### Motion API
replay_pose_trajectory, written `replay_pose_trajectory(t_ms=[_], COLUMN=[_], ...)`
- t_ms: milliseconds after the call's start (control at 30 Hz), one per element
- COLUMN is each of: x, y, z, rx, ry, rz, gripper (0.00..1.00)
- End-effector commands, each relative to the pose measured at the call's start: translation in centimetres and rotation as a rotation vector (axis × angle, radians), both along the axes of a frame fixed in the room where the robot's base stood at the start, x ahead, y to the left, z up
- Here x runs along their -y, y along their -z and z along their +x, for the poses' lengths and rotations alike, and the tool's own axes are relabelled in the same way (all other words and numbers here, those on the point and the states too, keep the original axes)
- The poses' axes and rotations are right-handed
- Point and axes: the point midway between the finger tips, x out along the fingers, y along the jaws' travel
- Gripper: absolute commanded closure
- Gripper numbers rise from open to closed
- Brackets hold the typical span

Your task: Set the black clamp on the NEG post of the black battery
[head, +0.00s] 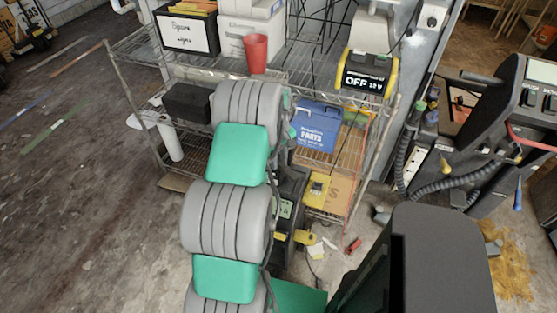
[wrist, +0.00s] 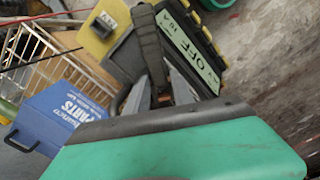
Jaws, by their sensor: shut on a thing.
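In the wrist view my gripper (wrist: 158,92) has its grey fingers shut on a dark piece that I take to be the black clamp (wrist: 149,45). Its long black part rises from between the fingers, across the charger behind. A small coppery spot shows between the fingertips. In the head view my arm hides the gripper and the clamp. A plain black box (head: 187,102) sits on the left of the middle shelf; I cannot tell whether it is the black battery. No NEG marking or post can be made out in either view.
A blue parts box (head: 316,127) sits below. A red cup (head: 256,54) stands near the shelf's edge. Tools and hoses crowd the right.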

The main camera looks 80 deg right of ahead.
Motion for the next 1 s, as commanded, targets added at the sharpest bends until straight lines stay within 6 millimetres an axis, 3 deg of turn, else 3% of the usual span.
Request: replay_pose_trajectory(t_ms=[867, 900, 1000], x=[0.0, 0.0, 0.0], y=[2.0, 1.9, 1.9], z=[0.0, 0.0, 0.0], rx=[0.000, 0.000, 0.000], ry=[0.000, 0.000, 0.000], rz=[-0.001, -0.001, -0.001], gripper=[1.00, 0.70, 0.61])
